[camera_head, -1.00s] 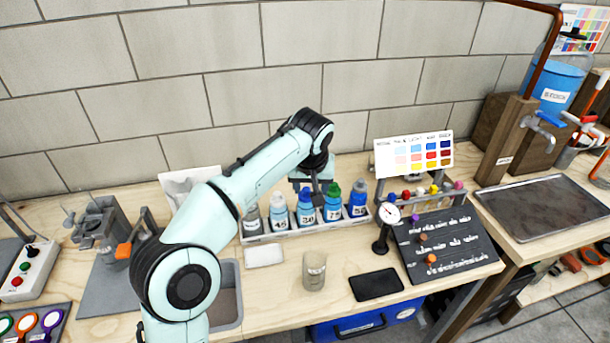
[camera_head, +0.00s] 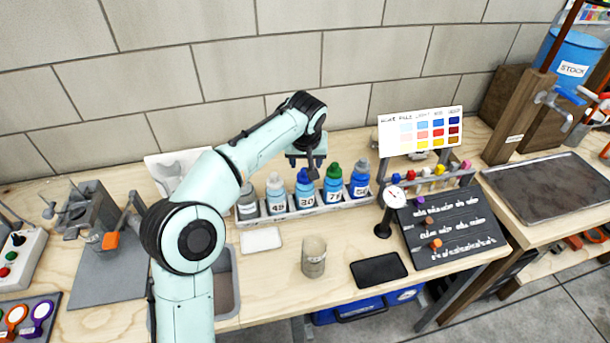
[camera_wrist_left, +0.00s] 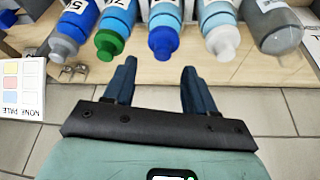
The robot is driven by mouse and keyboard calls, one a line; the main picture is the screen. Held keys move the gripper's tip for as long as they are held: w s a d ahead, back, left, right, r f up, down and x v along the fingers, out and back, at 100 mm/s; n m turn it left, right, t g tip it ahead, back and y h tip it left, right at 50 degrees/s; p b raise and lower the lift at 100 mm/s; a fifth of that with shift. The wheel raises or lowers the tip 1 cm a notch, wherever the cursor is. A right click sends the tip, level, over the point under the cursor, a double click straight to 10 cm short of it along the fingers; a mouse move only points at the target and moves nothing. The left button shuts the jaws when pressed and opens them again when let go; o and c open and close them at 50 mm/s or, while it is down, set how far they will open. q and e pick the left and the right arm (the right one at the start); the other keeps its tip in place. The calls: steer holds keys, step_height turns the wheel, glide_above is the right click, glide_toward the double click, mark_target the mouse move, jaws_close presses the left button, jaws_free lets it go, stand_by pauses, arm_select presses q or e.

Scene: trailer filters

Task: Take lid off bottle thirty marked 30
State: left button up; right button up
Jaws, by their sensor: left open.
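Bottle thirty (camera_head: 306,200), light blue with a "30" label and a dark blue lid (camera_head: 303,175), stands in the rack between bottles 45 and 75. The lid is on the bottle; it also shows in the left wrist view (camera_wrist_left: 163,42). My left gripper (camera_head: 304,166) is open and empty, close above the lid in the head view. In the left wrist view its two fingers (camera_wrist_left: 158,76) point toward the blue lid, one to each side of its line, with a visible gap before it. My right gripper is not in view.
Bottle 45 (camera_head: 276,202) with a pale lid and bottle 75 (camera_head: 333,190) with a green lid stand close on either side. A grey bottle (camera_head: 248,205) and bottle 58 (camera_head: 359,184) end the row. A beaker (camera_head: 314,262) and gauge (camera_head: 390,205) stand in front.

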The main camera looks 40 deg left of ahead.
mark_target(305, 173)
arm_select(q)
steer(key=x, duration=0.5)
steer(key=shift+a+f, duration=0.1)
steer(key=shift+a, duration=0.05)
jaws_close()
